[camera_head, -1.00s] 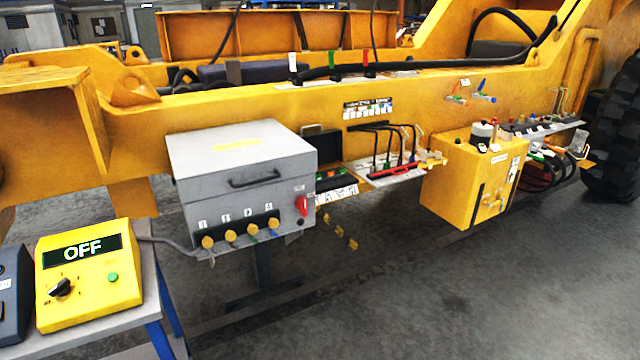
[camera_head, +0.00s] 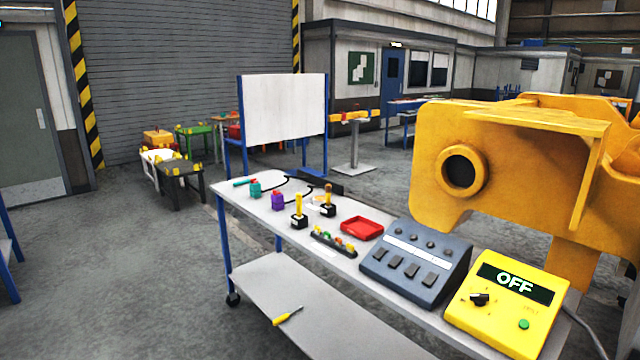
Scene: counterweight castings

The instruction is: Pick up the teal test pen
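A small teal pen-like stick (camera_head: 242,183) lies at the far left end of the cart's top shelf (camera_head: 285,235). Right beside it stands a teal block (camera_head: 255,189) with a black cable near it; I cannot tell whether the two touch. A purple block (camera_head: 278,201) stands a little nearer. Neither of my grippers is in view.
On the cart stand two yellow-handled pieces on black bases (camera_head: 299,221), a red tray (camera_head: 362,228), a grey switch box (camera_head: 415,262) and a yellow box reading OFF (camera_head: 508,303). A yellow screwdriver (camera_head: 288,316) lies on the lower shelf. The floor (camera_head: 130,270) to the left is clear.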

